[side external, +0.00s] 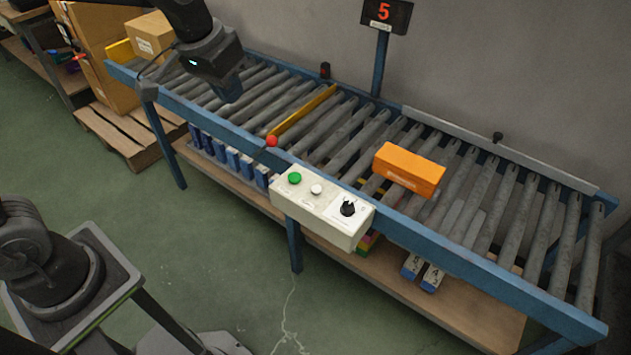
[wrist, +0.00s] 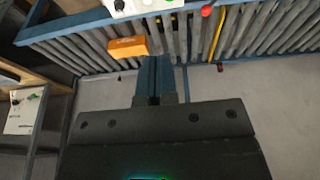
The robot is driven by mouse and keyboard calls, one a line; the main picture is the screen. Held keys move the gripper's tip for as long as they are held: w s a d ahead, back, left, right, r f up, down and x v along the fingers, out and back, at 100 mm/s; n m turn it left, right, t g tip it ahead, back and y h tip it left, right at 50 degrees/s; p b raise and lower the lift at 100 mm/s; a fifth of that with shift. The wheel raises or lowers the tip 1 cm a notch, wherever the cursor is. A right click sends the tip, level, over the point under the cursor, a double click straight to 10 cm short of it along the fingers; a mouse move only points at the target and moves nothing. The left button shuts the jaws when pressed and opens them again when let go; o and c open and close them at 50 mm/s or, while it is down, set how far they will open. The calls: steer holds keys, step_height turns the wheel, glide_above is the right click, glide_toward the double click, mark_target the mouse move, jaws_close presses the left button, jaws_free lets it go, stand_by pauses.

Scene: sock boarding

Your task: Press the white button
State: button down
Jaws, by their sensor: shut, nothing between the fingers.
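The white button (side external: 316,189) is a small round cap on the cream control box (side external: 345,232), between a green button (side external: 295,177) and a black rotary knob (side external: 348,208). The box is fixed to the conveyor's near blue rail. My gripper (side external: 231,90) is above the rollers, up and to the left of the box, well apart from the button. In the wrist view, my gripper's fingers (wrist: 155,76) are together with nothing between them. The control box (wrist: 138,6) is cut off at the top edge there, and I cannot make out the white button.
An orange box (side external: 409,170) sits on the rollers right of the control box. A red-topped lever (side external: 272,141) stands at the near rail, and a yellow bar (side external: 303,111) crosses the rollers. Space above the control box is clear.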

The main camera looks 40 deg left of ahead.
steer(key=w+d+f+g, duration=0.1)
steer(key=w+d+f, duration=0.2)
steer(key=w+f, duration=0.5)
steer(key=g, duration=0.2)
glide_above(316, 188)
step_height(316, 188, down, 10)
steer(key=shift+s+a, duration=0.1)
steer(key=shift+s, duration=0.3)
steer(key=f, duration=1.4)
steer(key=shift+w, duration=0.25)
